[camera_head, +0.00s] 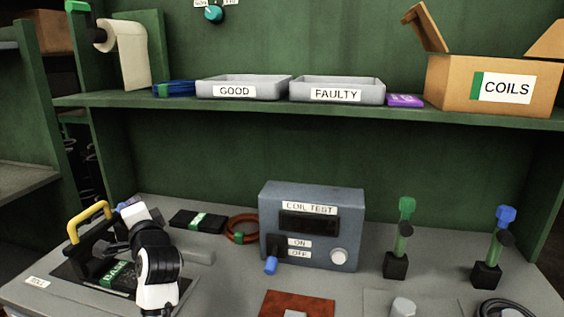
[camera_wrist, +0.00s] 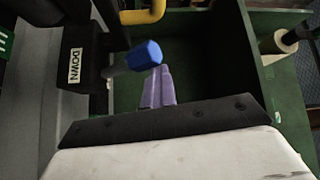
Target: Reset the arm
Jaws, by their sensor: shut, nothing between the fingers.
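A black device with a yellow handle (camera_head: 88,217) stands at the left end of the bench. The handle slopes and stands above the black body. In the wrist view, part of the yellow handle (camera_wrist: 142,15) shows at the top, beside a black block labelled DOWN (camera_wrist: 77,66). A blue-tipped peg (camera_wrist: 145,55) sticks out from the block. My gripper (camera_wrist: 159,82) is shut and empty, its fingers together close by the blue tip in the picture. I cannot tell whether they touch. In the head view my white and black wrist covers part of the device.
A grey COIL TEST box (camera_head: 312,250) stands mid-bench, with a red-brown coil (camera_head: 241,229) to its left. Two green posts (camera_head: 402,240) stand at right. Above, a shelf holds GOOD (camera_head: 243,87) and FAULTY (camera_head: 337,89) trays and a COILS carton (camera_head: 495,85).

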